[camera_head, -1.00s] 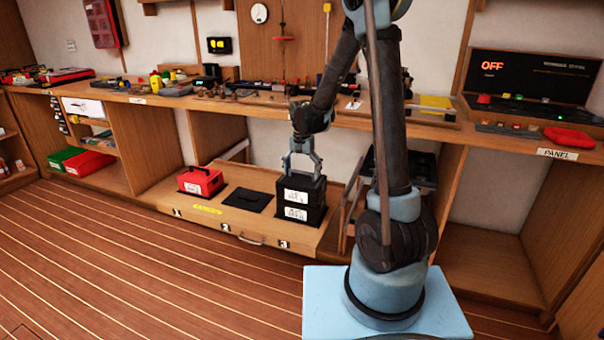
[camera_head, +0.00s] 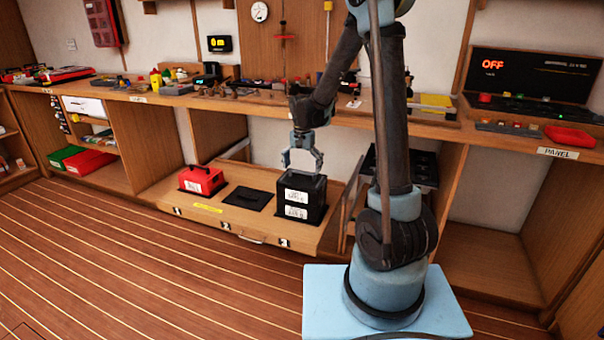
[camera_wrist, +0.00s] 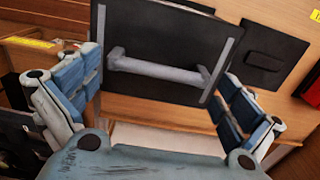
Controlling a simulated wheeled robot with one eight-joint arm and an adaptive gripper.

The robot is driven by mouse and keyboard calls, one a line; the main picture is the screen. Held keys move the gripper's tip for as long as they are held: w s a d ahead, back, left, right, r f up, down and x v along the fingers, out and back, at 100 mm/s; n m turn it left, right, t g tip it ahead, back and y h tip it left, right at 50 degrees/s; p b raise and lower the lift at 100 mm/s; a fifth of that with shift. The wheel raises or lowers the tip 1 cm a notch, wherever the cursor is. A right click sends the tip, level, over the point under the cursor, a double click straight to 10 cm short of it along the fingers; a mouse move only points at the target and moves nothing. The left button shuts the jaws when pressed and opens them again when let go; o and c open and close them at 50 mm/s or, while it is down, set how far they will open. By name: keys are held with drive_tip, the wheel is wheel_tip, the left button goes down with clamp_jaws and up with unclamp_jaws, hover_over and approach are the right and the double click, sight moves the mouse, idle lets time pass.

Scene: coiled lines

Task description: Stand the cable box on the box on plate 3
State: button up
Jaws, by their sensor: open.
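Two black boxes with white labels stand stacked at the right end of the low wooden tray (camera_head: 240,228). The upper box (camera_head: 297,187) sits upright and squarely on the lower box (camera_head: 297,214). The label writing is too small to read, so I cannot tell by name which is the cable box. My gripper (camera_head: 302,160) is open and empty just above the upper box. In the wrist view the upper box's dark top (camera_wrist: 160,30) and grey bar handle (camera_wrist: 158,70) lie between my spread fingers.
A bare black plate (camera_head: 248,199) lies in the middle of the tray. A red box (camera_head: 202,180) stands at the tray's left end. The workbench (camera_head: 180,101) with tools runs behind and above. The floor in front is clear.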

wheel_tip(320, 180, up, 10)
drive_tip(key=s+d+r+n, duration=0.1)
drive_tip(key=s+d+r, duration=0.3)
drive_tip(key=s+d, duration=0.4)
drive_tip(key=s+d+f+n, duration=0.1)
drive_tip(key=s+d+f, duration=0.2)
drive_tip(key=s, duration=0.5)
drive_tip(key=s+d+f+n+t, duration=0.1)
drive_tip(key=s+d+f, duration=0.2)
drive_tip(key=s+d, duration=0.3)
drive_tip(key=s+d+f+n+t, duration=0.1)
drive_tip(key=s+d, duration=0.3)
drive_tip(key=s, duration=0.6)
drive_tip(key=shift+d+f, duration=0.15)
drive_tip(key=shift+f, duration=0.75)
